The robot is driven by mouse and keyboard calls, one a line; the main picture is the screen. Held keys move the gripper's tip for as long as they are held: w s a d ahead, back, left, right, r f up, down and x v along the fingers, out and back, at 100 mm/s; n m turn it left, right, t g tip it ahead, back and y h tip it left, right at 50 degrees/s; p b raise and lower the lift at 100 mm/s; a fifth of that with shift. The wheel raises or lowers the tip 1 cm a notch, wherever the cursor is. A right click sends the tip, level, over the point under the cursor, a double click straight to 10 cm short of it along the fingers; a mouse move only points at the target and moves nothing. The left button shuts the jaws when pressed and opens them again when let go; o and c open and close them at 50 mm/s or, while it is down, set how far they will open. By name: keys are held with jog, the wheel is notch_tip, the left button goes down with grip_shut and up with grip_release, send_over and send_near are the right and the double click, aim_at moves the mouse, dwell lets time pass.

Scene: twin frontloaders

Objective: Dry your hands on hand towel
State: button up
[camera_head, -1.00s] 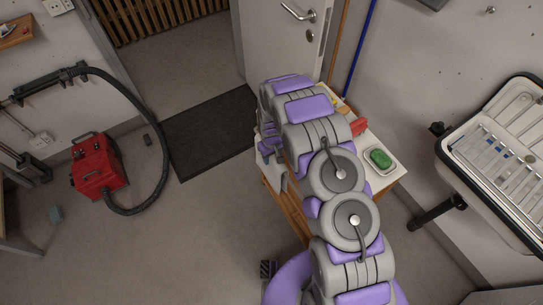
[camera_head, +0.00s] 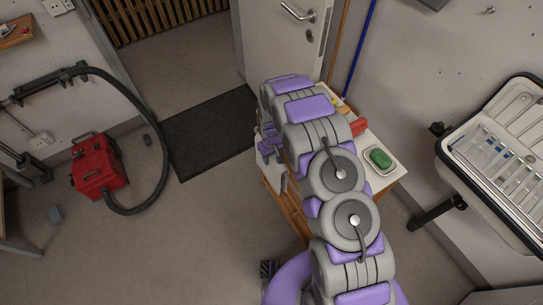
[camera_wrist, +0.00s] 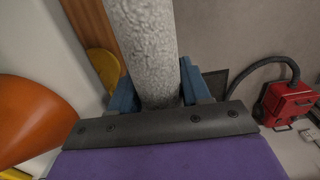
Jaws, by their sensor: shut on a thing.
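In the wrist view, my gripper (camera_wrist: 160,90) is shut on a grey, rough-textured, roll-shaped thing, which looks like the hand towel (camera_wrist: 145,40). The blue fingers press on both of its sides, and it extends up out of the picture. In the head view, my gripper (camera_head: 268,142) is at the left side of the small white-topped wooden cabinet (camera_head: 391,175), partly behind my arm. The towel is hard to make out there.
A green soap (camera_head: 380,158) in a dish and a red object (camera_head: 358,126) are on the cabinet. A red vacuum (camera_head: 97,165) with a black hose stands left, near a dark mat (camera_head: 205,130). The floor between is clear.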

jog(key=o, duration=1.3)
jog(key=shift+c, duration=0.2)
notch_tip(320, 180, up, 12)
